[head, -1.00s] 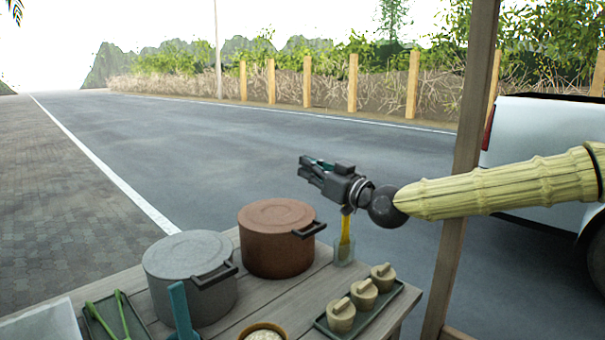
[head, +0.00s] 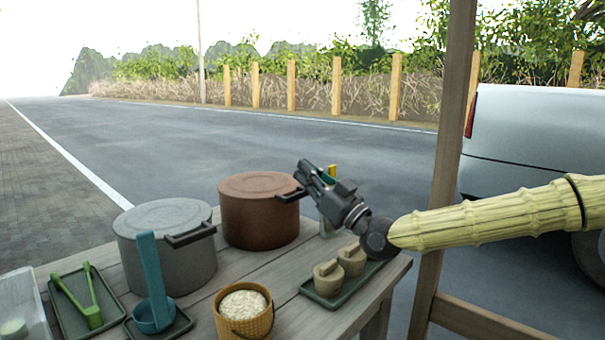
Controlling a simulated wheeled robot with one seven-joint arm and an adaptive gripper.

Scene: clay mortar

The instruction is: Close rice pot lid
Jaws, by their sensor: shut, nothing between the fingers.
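A brown pot (head: 258,215) and a grey pot (head: 165,255) stand on the wooden table, each with a flat lid of its own colour seated on top. Which one is the rice pot I cannot tell. A yellow basket-like bucket (head: 236,327) at the front holds white rice up to its rim, uncovered. My gripper (head: 306,170) is shut and empty. In the picture its fingertips are just above and beside the dark handle (head: 291,195) on the right of the brown pot; whether they touch it cannot be told. My wrist hides part of the table behind it.
Two small lidded tan pots (head: 328,277) show on a green tray (head: 318,294) under my wrist. A wooden post (head: 446,150) stands right.

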